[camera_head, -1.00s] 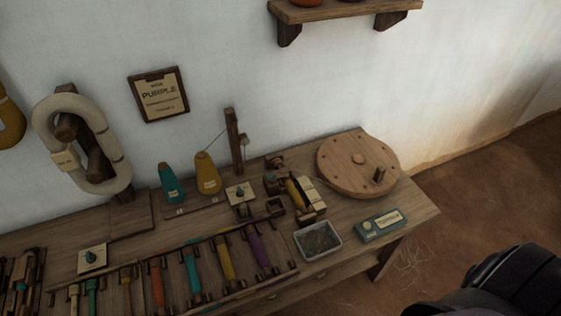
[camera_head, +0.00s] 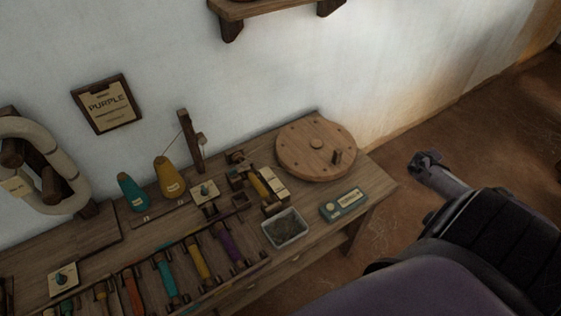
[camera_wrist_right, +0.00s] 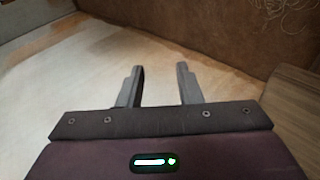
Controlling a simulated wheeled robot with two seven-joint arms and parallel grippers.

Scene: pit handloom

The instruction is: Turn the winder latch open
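The bobbin winder (camera_head: 261,190) stands on the wooden bench, with a yellow bobbin among dark wood blocks. Behind it lies a round wooden wheel (camera_head: 315,149) with a peg handle (camera_head: 335,158). A small dark knob on a pale square plate (camera_head: 204,192) sits left of the winder; I cannot tell whether this is the latch. My right gripper (camera_wrist_right: 160,84) is open and empty in the right wrist view. In the head view the end of my right arm (camera_head: 427,163) is off the bench's right end, over the floor, apart from the winder. My left gripper is not in view.
A metal tray (camera_head: 286,228) and a teal box (camera_head: 344,205) lie near the front right of the bench. Teal (camera_head: 132,193) and yellow (camera_head: 168,176) cones stand left of a wooden post (camera_head: 191,142). A wall shelf (camera_head: 270,8) hangs above. Floor right of the bench is clear.

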